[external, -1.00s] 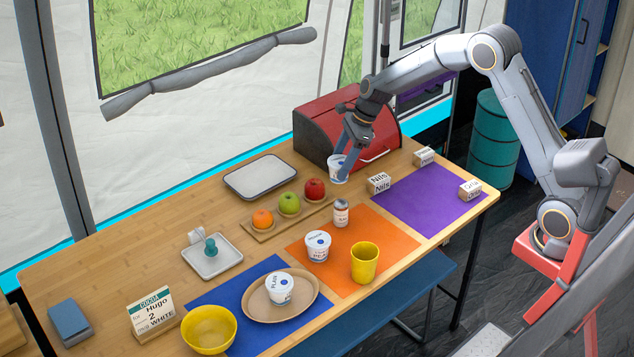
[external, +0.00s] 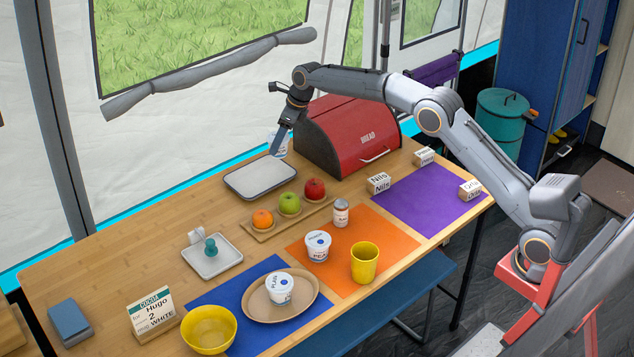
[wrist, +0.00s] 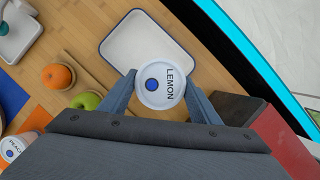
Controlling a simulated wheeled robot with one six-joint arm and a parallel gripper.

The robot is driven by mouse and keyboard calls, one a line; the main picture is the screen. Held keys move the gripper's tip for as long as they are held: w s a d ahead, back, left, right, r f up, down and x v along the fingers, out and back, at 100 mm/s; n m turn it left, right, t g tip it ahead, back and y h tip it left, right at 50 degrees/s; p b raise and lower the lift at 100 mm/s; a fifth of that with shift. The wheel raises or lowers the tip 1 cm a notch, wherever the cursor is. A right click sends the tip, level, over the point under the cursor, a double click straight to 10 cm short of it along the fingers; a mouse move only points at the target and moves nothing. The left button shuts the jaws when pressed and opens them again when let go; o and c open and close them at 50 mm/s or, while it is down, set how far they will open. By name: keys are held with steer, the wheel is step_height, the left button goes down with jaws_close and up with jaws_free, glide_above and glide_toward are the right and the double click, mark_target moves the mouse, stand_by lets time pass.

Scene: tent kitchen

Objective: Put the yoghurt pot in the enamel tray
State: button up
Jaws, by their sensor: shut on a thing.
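My gripper (external: 278,143) is shut on a white yoghurt pot (external: 279,149). In the wrist view the pot (wrist: 160,86) sits between the two fingers, its lid reading LEMON with a blue dot. The enamel tray (external: 242,185) is white with a dark rim, empty, at the back of the table. The pot is held up near the tray's back right end. In the wrist view the tray (wrist: 128,45) lies below and partly behind the pot. A second pot (external: 318,246), labelled as peach, stands on the orange mat. A third pot (external: 279,290) stands on a brown plate.
A red bread bin (external: 352,138) stands close right of the tray. A wooden board (external: 265,234) with an orange and two apples lies in front. A small tray (external: 222,263) with a teal-knobbed item is to the left. Table left of the enamel tray is clear.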

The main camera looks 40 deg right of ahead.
step_height(320, 180, down, 9)
steer(key=shift+r, duration=0.1)
stand_by(0.3)
steer(key=o, duration=1.1)
steer(key=shift+o, duration=0.2)
